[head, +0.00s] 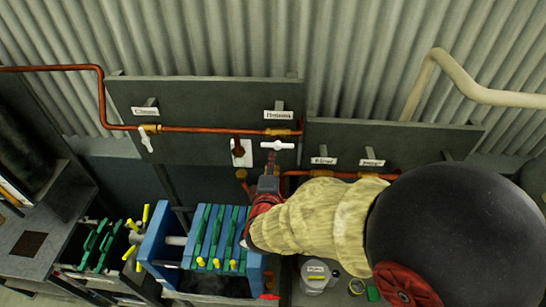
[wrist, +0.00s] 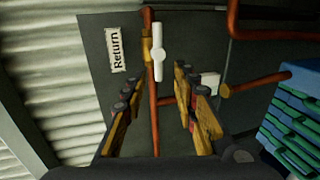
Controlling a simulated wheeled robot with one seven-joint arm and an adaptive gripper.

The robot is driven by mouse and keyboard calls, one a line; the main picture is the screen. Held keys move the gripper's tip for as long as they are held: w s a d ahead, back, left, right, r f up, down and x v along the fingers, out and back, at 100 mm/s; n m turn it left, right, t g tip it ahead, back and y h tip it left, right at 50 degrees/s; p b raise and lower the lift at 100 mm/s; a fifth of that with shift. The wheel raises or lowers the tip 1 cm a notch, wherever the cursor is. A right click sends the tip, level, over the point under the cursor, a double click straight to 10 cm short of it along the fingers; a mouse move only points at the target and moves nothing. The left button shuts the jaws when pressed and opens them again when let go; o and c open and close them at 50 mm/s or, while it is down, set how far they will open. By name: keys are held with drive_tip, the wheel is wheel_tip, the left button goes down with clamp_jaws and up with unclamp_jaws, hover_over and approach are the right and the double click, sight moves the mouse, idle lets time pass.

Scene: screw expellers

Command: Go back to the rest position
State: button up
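My gripper (head: 269,165) points at the back panel (head: 210,95), just below a white valve handle (head: 277,145). In the wrist view my gripper (wrist: 157,95) has its two wood-coloured fingers spread apart with nothing held between them. The white handle (wrist: 158,51) stands beyond the fingertips on a copper pipe (wrist: 154,120), with a "Return" label (wrist: 116,52) beside it. The pipe shows between the fingers; its depth relative to them is unclear. My arm, in a pale yellow sleeve, comes in from the right in the head view.
The blue and green plate press (head: 215,235) is close to the left of my arm; it also shows at the right of the wrist view (wrist: 295,125). Another white handle (head: 146,140) is farther left. A grey container (head: 315,277) stands below my arm. Pipes (head: 440,75) cross the wall.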

drive_tip(key=shift+s+r, duration=0.1)
drive_tip(key=shift+s, duration=0.25)
idle(0.3)
